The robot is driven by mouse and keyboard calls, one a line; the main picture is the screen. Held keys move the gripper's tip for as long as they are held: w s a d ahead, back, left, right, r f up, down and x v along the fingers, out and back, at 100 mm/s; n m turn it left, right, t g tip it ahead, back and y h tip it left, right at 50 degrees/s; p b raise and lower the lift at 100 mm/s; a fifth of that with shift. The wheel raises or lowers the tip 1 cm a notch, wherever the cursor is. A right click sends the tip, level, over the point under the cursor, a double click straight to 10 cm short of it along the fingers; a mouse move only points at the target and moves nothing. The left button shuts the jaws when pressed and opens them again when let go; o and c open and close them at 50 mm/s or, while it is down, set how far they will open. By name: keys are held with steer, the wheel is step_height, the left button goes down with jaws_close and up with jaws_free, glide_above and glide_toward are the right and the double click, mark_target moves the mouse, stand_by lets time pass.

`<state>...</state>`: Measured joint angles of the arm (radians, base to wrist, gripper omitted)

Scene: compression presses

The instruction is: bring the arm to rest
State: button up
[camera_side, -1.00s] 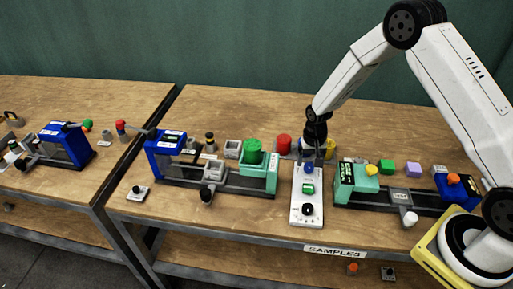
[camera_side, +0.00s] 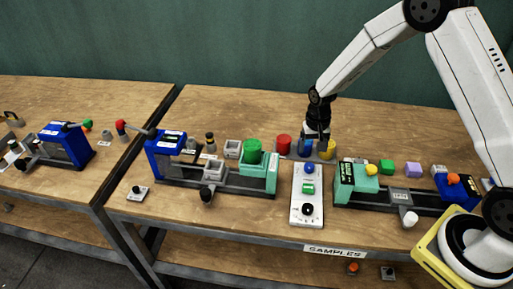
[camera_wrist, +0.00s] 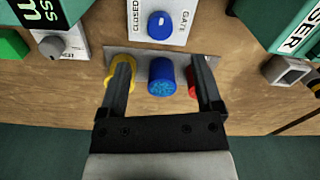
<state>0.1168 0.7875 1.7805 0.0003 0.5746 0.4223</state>
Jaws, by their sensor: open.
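My gripper (camera_side: 314,146) is open and points down over the grey strip (camera_side: 283,152) at the back of the near bench, behind the white control panel. In the wrist view, the gripper (camera_wrist: 160,62) has a finger on each side of a blue ribbed cylinder (camera_wrist: 161,78), with gaps at both sides. I cannot tell how far above the cylinder the fingertips are. A yellow piece (camera_wrist: 108,72) is partly hidden by the left finger, and a red piece (camera_wrist: 192,82) by the right finger.
The white panel (camera_side: 297,213) carries a blue knob (camera_side: 309,168), a green switch and a black knob. A teal press (camera_side: 356,186) stands to its right. A blue and teal press (camera_side: 166,158) with a green cylinder (camera_side: 252,151) stands left. Coloured blocks lie at the back right.

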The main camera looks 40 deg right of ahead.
steer(key=shift+s+a+r, duration=0.1)
steer(key=shift+s+r, duration=0.05)
steer(key=shift+r, duration=0.2)
steer(key=s+a+r+n+t, duration=0.1)
steer(key=s+a+r+n, duration=0.1)
steer(key=s+r, duration=0.3)
steer(key=s+a+r+n+t, duration=0.1)
steer(key=s+a+r+n, duration=0.2)
steer(key=s+r, duration=0.3)
steer(key=s+n, duration=0.1)
steer(key=s, duration=0.4)
steer(key=shift+s+t, duration=0.3)
steer(key=shift+s, duration=0.1)
